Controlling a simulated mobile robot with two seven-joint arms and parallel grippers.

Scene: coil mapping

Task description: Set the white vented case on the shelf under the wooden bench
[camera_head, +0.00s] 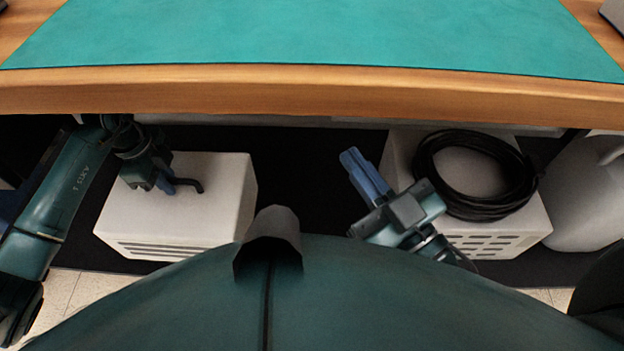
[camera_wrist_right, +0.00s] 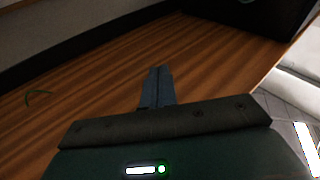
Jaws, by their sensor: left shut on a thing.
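A white case with slit vents (camera_head: 195,222) is at the left, beneath the front edge of the wooden bench (camera_head: 300,92). My left gripper (camera_head: 176,186) is shut on the dark bent handle on its top. The case is over the black shelf (camera_head: 300,165); its underside is hidden, so I cannot tell whether it rests there. My right gripper (camera_head: 352,160) is between the two cases, beside the right one. Its fingers are together and empty, which also shows in the right wrist view (camera_wrist_right: 158,72).
A second white case with rectangular vents (camera_head: 495,243) stands at the right with a black cable coil (camera_head: 472,172) on top. A rounded white container (camera_head: 585,195) is at far right. Black shelf space lies between the cases. A green mat (camera_head: 320,40) covers the bench top.

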